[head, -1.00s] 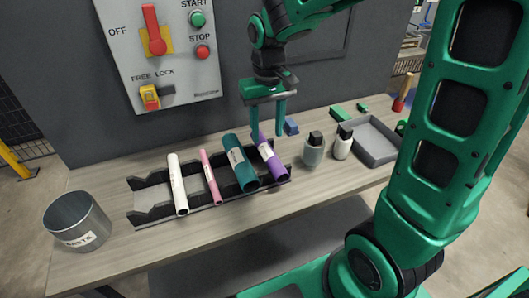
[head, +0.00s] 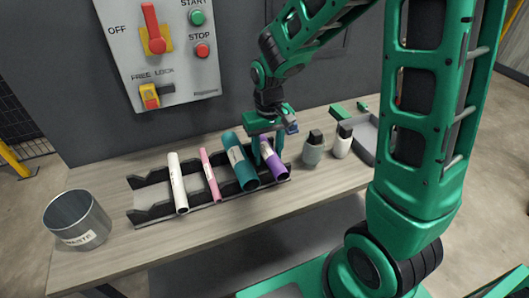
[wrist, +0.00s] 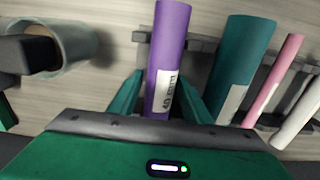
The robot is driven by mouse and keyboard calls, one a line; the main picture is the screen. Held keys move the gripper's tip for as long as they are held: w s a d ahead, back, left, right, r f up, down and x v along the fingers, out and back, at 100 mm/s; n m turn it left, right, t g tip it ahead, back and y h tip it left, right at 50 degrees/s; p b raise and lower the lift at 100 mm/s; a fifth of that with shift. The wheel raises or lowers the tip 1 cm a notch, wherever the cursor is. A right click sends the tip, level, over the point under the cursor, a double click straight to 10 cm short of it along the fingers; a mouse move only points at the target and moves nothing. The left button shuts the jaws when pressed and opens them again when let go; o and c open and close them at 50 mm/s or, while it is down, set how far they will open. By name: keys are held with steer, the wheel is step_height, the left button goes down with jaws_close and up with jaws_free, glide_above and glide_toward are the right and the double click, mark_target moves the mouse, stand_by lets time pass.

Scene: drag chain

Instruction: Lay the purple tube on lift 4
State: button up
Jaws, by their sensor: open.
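The purple tube (head: 272,157) lies at the right end of a dark notched rack (head: 151,212) on the table, tilted, with a white label on it. My gripper (head: 267,160) is lowered over the purple tube, partly hiding it. In the wrist view the purple tube (wrist: 166,65) runs between the two open green fingers (wrist: 158,95), one on each side. I cannot tell whether the fingers touch it. No lift marked 4 can be made out in either view.
Left of the purple tube the rack holds a teal tube (head: 240,165), a pink tube (head: 210,175) and a white tube (head: 177,183). Two bottles (head: 312,149) (head: 342,142) stand close on the right. A metal waste bin (head: 76,222) stands at the left end.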

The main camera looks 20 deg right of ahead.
mark_target(268, 147)
steer(key=c, duration=1)
steer(key=shift+r, duration=3)
